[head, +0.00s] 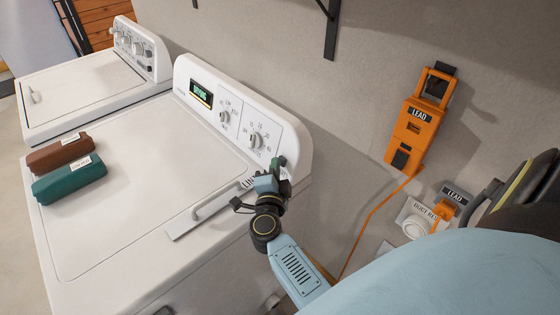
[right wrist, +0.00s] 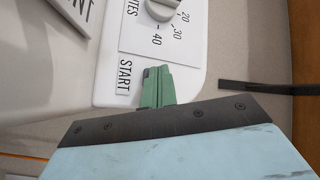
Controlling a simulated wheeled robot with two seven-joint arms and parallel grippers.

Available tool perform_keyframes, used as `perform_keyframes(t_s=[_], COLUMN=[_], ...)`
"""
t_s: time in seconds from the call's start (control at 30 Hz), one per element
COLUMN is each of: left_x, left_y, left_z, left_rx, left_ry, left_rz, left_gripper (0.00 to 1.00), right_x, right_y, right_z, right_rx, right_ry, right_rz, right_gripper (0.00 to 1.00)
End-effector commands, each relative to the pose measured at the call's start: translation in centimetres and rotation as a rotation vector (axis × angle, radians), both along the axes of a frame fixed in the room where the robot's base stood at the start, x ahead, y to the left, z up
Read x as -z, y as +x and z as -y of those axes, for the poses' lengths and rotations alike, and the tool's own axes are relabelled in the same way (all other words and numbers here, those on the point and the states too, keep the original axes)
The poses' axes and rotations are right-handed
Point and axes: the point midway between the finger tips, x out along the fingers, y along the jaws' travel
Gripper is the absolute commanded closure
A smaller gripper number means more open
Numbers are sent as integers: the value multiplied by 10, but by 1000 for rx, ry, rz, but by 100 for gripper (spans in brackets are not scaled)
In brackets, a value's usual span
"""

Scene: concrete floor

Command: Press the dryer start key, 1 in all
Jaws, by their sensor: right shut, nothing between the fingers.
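The white dryer (head: 150,150) has a raised control panel (head: 295,125) at the back, with a lit display (head: 201,93) whose green letters seem to read DRYING. In the right wrist view the word START (right wrist: 124,76) is printed on the panel (right wrist: 110,45). My right gripper (head: 279,163) is at the lower right end of the panel. Its green fingers (right wrist: 156,74) are shut and empty, with the tips at the panel face beside START. The start key itself is hidden by the fingertips; I cannot tell whether they touch it. My left gripper is out of view.
Two dials (head: 256,139) sit left of my right gripper. A teal pouch (head: 70,180) and a brown pouch (head: 60,153) lie on the dryer top. A second white machine (head: 75,90) stands at left. An orange LEAD box (head: 414,132) hangs on the wall at right.

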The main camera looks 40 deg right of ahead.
Motion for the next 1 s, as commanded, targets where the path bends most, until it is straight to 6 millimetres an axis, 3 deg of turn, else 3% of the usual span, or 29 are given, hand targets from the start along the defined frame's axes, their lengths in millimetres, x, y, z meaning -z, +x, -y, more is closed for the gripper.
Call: perform_keyframes(t_s=[0.67, 1.0], left_x=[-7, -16], left_y=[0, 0], left_z=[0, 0], left_rx=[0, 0], left_ry=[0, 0], left_rz=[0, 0], left_gripper=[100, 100], right_x=[-5, -16], right_y=[-2, -4], right_z=[-17, -47], right_rx=[-1, -1], right_ry=[2, 3], right_rz=[-1, -1], right_gripper=[100, 100])
